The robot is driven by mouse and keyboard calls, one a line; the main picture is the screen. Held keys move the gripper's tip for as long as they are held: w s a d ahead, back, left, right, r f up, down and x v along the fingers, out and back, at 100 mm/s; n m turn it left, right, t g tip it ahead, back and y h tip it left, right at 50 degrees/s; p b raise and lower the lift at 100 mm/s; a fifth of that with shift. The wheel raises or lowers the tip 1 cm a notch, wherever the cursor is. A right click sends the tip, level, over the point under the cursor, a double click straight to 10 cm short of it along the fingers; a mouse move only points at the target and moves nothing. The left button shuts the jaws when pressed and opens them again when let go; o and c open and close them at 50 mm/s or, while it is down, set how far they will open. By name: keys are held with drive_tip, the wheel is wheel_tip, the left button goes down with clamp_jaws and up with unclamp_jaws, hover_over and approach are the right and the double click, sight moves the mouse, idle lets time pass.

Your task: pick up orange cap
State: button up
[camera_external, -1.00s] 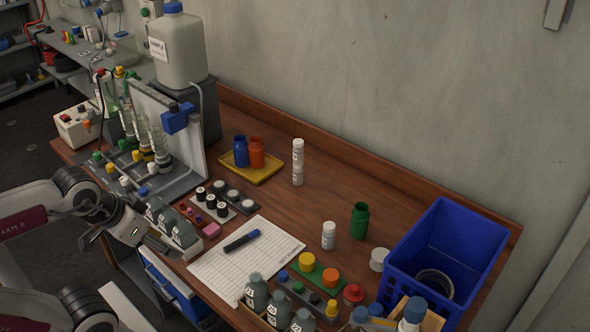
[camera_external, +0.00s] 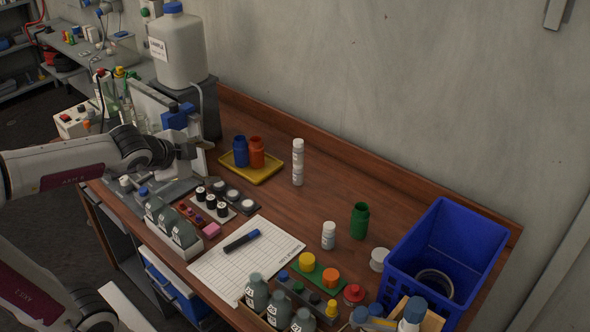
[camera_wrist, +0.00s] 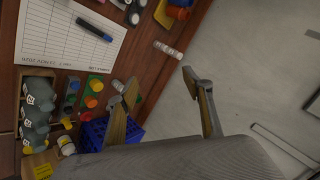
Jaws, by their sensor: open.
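The orange cap (camera_external: 331,277) sits beside a yellow cap (camera_external: 307,260) on a small green holder (camera_external: 316,274) near the front right of the bench. In the wrist view the orange cap (camera_wrist: 91,102) shows left of my fingers. My gripper (camera_external: 203,146) is at the left, raised near the rack and well away from the cap. In the wrist view my gripper (camera_wrist: 160,79) has its two fingers spread apart with nothing between them.
A blue crate (camera_external: 455,235) stands right of the caps. A green bottle (camera_external: 360,221), white bottles (camera_external: 328,236) and a red cap (camera_external: 354,293) are nearby. Grey bottles (camera_external: 257,293) stand in front.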

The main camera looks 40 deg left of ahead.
drive_tip(key=w+r+m+t, duration=0.25)
drive_tip(key=w+m, duration=0.35)
drive_tip(key=w, duration=0.4)
drive_tip(key=w+d+f+m+h, duration=0.2)
drive_tip(key=w+d+m+h, duration=0.2)
drive_tip(key=w+d+m, duration=0.35)
drive_tip(key=w+d+f+m+h, duration=0.3)
drive_tip(key=w+d+m+h, duration=0.2)
drive_tip(key=w+m, duration=0.5)
drive_tip(key=m+g+h, duration=0.6)
drive_tip(key=m+g, duration=0.3)
drive_tip(key=m, duration=0.9)
hover_over(312, 259)
drive_tip(key=w, duration=0.7)
wheel_tip(312, 259, down, 19)
drive_tip(key=s+f+m+g, duration=0.2)
drive_tip(key=s+f, duration=0.1)
drive_tip(key=s+f+m+g, duration=0.2)
drive_tip(key=s+f, duration=0.1)
drive_tip(key=shift+s+f+m+g+h, duration=0.15)
drive_tip(key=shift+f+m+g+h, duration=0.05)
drive_tip(key=shift+m+g+h, duration=0.2)
drive_tip(key=shift+s+f, duration=0.3)
drive_tip(key=shift+f, duration=0.25)
drive_tip(key=shift+x, duration=1.25)
